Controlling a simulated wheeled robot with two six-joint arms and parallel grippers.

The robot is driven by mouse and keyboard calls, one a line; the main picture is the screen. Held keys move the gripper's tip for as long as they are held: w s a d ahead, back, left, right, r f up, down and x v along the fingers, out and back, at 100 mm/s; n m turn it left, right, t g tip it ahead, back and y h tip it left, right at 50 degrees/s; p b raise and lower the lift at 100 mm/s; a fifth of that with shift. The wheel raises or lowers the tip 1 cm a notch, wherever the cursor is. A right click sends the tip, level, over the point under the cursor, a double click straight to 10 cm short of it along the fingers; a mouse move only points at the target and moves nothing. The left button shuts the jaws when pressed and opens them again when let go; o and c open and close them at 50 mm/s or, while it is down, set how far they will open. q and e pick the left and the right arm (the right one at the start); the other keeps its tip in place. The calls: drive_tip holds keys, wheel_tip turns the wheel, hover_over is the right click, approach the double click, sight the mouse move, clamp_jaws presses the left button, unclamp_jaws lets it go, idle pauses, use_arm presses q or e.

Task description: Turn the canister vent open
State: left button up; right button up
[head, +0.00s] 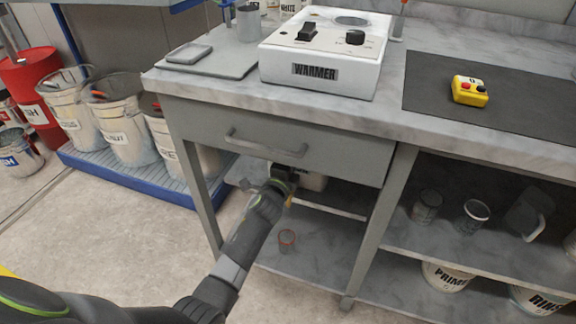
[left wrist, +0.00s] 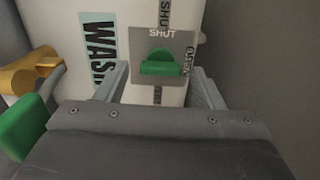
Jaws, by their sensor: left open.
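A white canister (left wrist: 112,12) with a sideways label reading WAS and more fills much of the left wrist view. My right gripper is not in view.
A yellow fitting (left wrist: 32,72) and another green part (left wrist: 25,127) lie left of the gripper. The shut drawer (head: 265,135) hangs above my arm. A warmer (head: 320,72) and a yellow button box (head: 469,90) stand on the worktop.

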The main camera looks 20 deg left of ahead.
use_arm(q)
drive_tip(key=shift+s, duration=0.25)
drive_tip(key=s+p, duration=0.6)
drive_tip(key=s, duration=1)
drive_tip(key=shift+s+a, duration=0.3)
drive_tip(key=shift+s, duration=0.1)
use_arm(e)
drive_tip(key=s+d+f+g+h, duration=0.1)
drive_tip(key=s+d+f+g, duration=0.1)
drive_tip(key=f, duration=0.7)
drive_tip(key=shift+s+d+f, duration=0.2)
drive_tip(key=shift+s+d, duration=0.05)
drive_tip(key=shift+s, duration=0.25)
